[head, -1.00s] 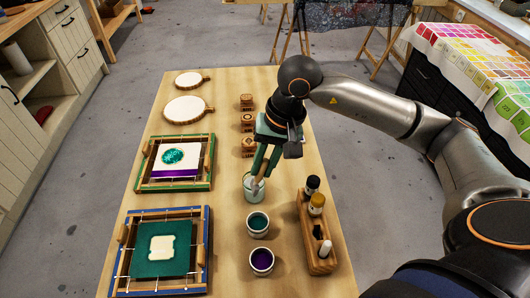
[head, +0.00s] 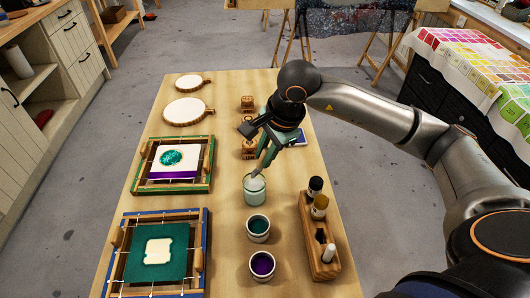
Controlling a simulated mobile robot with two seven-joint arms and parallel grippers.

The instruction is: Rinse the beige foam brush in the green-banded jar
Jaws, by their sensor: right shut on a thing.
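My right gripper (head: 263,166) reaches down from the upper right over the glass jar (head: 255,196). Its fingers slant down and left to the jar's mouth, shut on the foam brush (head: 256,183). The brush's pale part shows at the jar's opening. Its lower end is inside the jar and I cannot make out the foam clearly. The jar stands upright on the table and looks pale green; its band is hard to tell at this size. My left gripper is not in view.
Close below the jar stand a teal paint cup (head: 258,225) and a purple paint cup (head: 262,264). A wooden rack (head: 322,266) with bottles is at right. Two framed screens, green-edged (head: 210,180) and blue-edged (head: 118,250), lie left. Wooden stamps (head: 247,103) stand beyond the gripper.

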